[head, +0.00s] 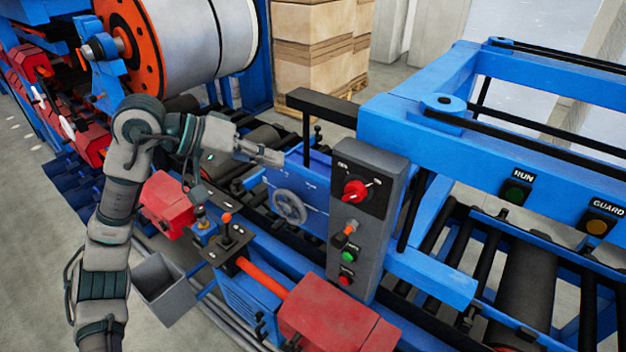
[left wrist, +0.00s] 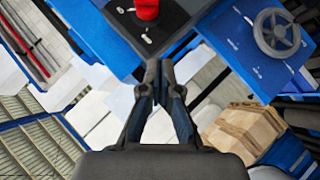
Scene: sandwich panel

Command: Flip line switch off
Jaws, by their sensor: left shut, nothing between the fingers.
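A grey control box (head: 385,165) stands right of centre in the head view. On its black upper plate is a red rotary switch (head: 354,191) with small white labels that I cannot read surely. The red switch also shows at the top edge of the left wrist view (left wrist: 147,8), partly cut off. Below it in the head view are an orange-tipped lever (head: 346,233), a green button (head: 348,256) and a red button (head: 345,280). My left gripper (head: 278,159) is shut and empty, left of the box and apart from the switch. My right gripper is in neither view.
A grey handwheel (head: 289,207) on a blue panel lies below my left gripper. An orange-knobbed lever (head: 227,218) stands nearer. A black bar (head: 316,107) juts out left of the box. Blue roller frames fill the right, with a RUN button (head: 514,193).

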